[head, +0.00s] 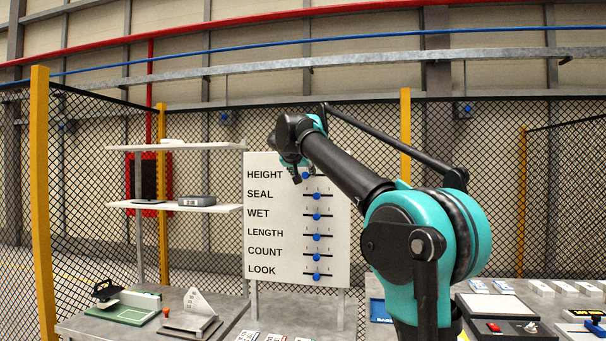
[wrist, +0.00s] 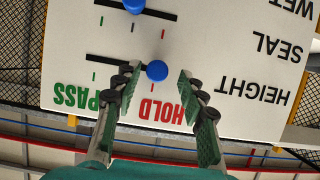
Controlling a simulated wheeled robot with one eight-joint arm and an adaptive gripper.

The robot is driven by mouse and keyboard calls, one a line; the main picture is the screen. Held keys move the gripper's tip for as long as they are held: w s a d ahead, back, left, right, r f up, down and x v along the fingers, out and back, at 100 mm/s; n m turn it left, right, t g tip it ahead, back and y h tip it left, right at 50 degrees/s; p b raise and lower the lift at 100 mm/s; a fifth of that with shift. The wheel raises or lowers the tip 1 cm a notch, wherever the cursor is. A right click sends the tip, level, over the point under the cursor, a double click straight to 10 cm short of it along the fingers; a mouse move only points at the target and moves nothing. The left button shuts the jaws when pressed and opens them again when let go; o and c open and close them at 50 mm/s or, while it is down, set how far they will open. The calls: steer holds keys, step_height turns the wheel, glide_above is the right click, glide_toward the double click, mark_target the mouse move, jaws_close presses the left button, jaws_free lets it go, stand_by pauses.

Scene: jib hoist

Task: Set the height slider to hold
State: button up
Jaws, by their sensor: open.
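The white board (head: 258,220) has labelled slider rows, with HEIGHT at the top. The blue height knob (wrist: 157,71) sits toward the red HOLD end of its track, in line with the red tick. It also shows in the head view (head: 306,175), left of the other knobs and partly covered by my gripper. My gripper (wrist: 157,73) is open, with one fingertip on each side of the height knob and a visible gap to each. The wrist view is upside down. One finger covers part of the track and the PASS word (wrist: 75,95).
The blue seal knob (wrist: 134,4) is close by, near the middle of its track. The other knobs are also mid-track. Shelves (head: 170,147) stand left of the board. A bench (head: 85,324) with a green device (head: 125,308) is at lower left.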

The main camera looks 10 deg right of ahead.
steer(key=v, duration=1.1)
steer(key=shift+s, duration=0.35)
steer(key=shift+r, duration=0.1)
steer(key=s+d+f+g, duration=0.2)
steer(key=s+d+f, duration=0.15)
steer(key=f, duration=0.95)
steer(key=s+d+f+n+g, duration=0.15)
steer(key=d+f, duration=0.25)
steer(key=f, duration=0.9)
steer(key=s+d+f+g, duration=0.2)
steer(key=s+d+f, duration=0.15)
steer(key=f, duration=0.95)
steer(key=s+f+n+g+y, duration=0.2)
steer(key=s+f+g+y, duration=0.1)
steer(key=s+f, duration=2)
step_height(320, 180, down, 4)
steer(key=shift+s+d+r+y, duration=0.1)
steer(key=shift+s+d+y, duration=0.25)
steer(key=shift+y, duration=0.25)
